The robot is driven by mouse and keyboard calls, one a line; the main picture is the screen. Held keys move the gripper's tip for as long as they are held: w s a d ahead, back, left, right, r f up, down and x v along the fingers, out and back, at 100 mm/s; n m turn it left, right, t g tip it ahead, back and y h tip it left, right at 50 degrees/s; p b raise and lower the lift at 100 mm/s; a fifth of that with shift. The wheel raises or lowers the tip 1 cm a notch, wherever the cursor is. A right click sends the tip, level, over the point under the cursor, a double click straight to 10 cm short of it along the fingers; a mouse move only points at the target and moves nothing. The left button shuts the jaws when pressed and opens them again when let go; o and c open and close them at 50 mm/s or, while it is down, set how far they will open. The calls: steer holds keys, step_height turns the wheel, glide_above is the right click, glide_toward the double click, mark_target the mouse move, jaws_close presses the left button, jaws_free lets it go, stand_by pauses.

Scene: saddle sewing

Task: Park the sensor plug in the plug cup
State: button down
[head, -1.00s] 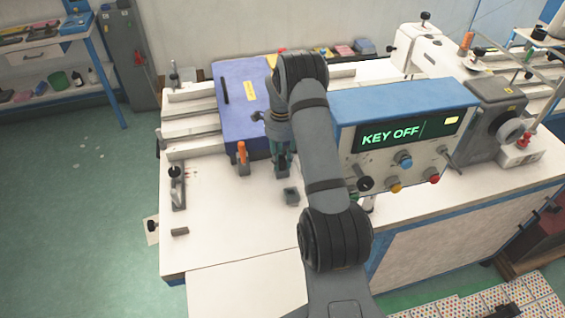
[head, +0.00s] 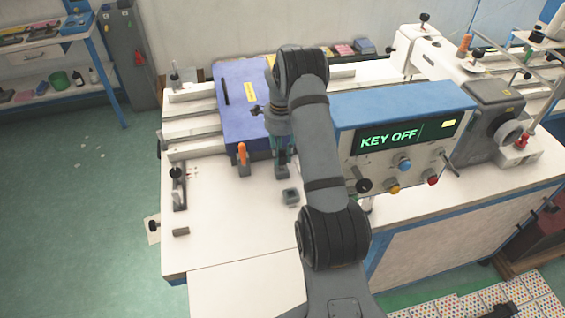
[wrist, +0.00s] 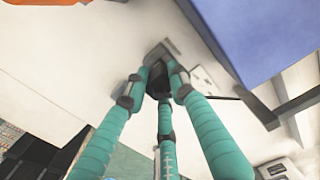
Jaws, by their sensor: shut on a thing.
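My gripper (head: 281,165) points down over the white table top, just in front of the blue box. In the wrist view its teal fingers (wrist: 158,84) close together on a small dark piece, which I take to be the sensor plug (wrist: 157,79). The fingers cover most of it. A small grey block (wrist: 163,49) shows just beyond the fingertips; whether it touches the plug cannot be told. A small grey open-topped holder (head: 291,196), possibly the plug cup, stands on the table in front of my gripper and apart from it.
The blue box (head: 232,95) stands close behind my gripper. An orange-handled piece (head: 243,155) stands to its left. The control box reading KEY OFF (head: 405,115) is close on the right. A dark clamp-like fitting (head: 178,186) stands at the left edge. The front table top is mostly clear.

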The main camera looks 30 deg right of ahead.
steer(key=shift+r, duration=0.4)
steer(key=shift+r+p, duration=1.2)
steer(key=shift+r, duration=0.75)
